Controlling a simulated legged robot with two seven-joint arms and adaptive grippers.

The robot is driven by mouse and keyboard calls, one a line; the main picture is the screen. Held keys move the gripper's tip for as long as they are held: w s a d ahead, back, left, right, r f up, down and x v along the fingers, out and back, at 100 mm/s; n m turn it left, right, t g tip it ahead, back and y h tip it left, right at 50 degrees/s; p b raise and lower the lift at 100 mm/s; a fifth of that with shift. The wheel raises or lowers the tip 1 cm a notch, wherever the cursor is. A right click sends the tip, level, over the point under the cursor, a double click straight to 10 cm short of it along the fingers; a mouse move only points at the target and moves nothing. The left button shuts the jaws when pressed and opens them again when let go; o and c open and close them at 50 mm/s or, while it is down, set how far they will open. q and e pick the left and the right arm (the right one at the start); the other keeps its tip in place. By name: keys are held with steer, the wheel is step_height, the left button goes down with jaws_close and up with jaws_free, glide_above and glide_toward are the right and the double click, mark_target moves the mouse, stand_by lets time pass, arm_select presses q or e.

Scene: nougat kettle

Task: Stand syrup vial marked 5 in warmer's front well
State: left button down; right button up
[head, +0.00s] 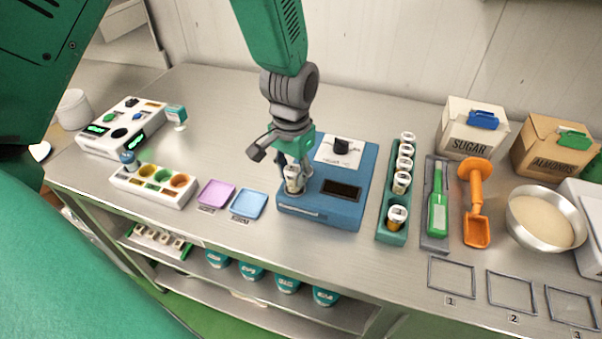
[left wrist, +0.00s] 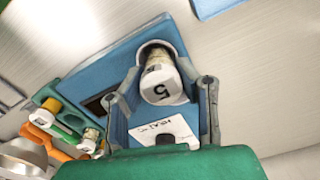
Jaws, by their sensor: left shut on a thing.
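The syrup vial marked 5 (left wrist: 162,82) is a pale vial with a white cap bearing a black 5. It also shows in the head view (head: 293,184). My left gripper (head: 295,176) points down over the warmer and is shut on this vial. The blue warmer (head: 328,212) has a dark panel, a black knob and a white label plate. The vial stands at the warmer's front well, its lower end appearing inside the well's rim (left wrist: 150,47). The fingers partly hide the well in the head view, so its depth cannot be told. My right gripper is not in view.
A green rack (head: 392,232) with several capped vials stands right of the warmer. A purple tray (head: 216,194) and a blue tray (head: 249,204) lie to its left, beside a white block with coloured cups (head: 150,185). The counter behind the trays is clear.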

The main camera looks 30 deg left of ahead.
arm_select(q)
steer(key=shift+a+f, duration=0.35)
steer(key=shift+f, duration=0.2)
steer(key=shift+d+r, duration=0.2)
steer(key=shift+d, duration=0.55)
steer(key=shift+a, duration=0.6)
steer(key=shift+d+p, duration=0.1)
steer(key=shift+p, duration=0.2)
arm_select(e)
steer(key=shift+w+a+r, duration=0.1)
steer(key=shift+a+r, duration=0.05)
arm_select(q)
steer(key=shift+d, duration=0.2)
steer(key=shift+a, duration=0.2)
steer(key=shift+d+p, duration=0.1)
steer(key=shift+p, duration=0.25)
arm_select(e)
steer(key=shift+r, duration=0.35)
arm_select(q)
steer(key=shift+f+b, duration=0.4)
steer(key=shift+f, duration=0.4)
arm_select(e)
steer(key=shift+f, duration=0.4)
